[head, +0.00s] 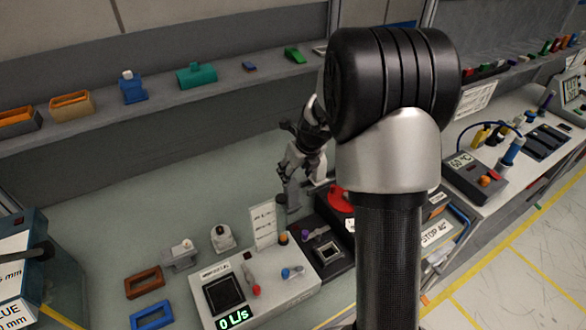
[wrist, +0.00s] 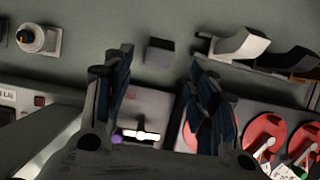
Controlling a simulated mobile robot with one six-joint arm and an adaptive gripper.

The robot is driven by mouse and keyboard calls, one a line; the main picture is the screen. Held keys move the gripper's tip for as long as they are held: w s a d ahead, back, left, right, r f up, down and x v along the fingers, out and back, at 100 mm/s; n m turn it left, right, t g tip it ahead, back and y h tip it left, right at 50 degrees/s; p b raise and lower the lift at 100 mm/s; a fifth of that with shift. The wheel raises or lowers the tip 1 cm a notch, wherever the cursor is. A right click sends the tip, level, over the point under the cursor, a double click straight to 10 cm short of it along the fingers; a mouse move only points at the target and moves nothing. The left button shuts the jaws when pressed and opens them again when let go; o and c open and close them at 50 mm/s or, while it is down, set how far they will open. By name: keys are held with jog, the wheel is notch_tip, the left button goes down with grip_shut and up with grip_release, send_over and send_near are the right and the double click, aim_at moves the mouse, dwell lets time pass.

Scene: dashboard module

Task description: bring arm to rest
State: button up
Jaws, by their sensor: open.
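My gripper (head: 290,172) hangs over the back of the workbench, just behind the dashboard modules in the head view. It is partly hidden behind my own arm. In the wrist view its two dark fingers (wrist: 160,62) stand wide apart with nothing held between them. A small grey block (wrist: 160,52) shows beyond the gap, on the surface below. My arm's black and silver links fill the centre right of the head view.
A grey display module (head: 256,290) and a dark module with a red dial (head: 341,198) stand below the gripper. Loose blocks (head: 144,282) lie to the left. A shelf (head: 215,85) with coloured parts runs behind. The bench's left back is clear.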

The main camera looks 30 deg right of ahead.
jog(key=s+a+r+n, duration=1.3)
jog(key=s+r+n, duration=0.3)
jog(key=n, duration=0.4)
jog(key=s+a+r+n+t, duration=0.15)
jog(key=s+a+n, duration=0.25)
jog(key=s+n, duration=1)
jog(key=shift+n+g, duration=0.65)
jog(key=shift+n, duration=0.15)
jog(key=f+b, duration=0.1)
jog(key=f, duration=0.1)
jog(key=s+f+b, duration=0.1)
jog(key=f, duration=0.1)
jog(key=shift+d, duration=0.2)
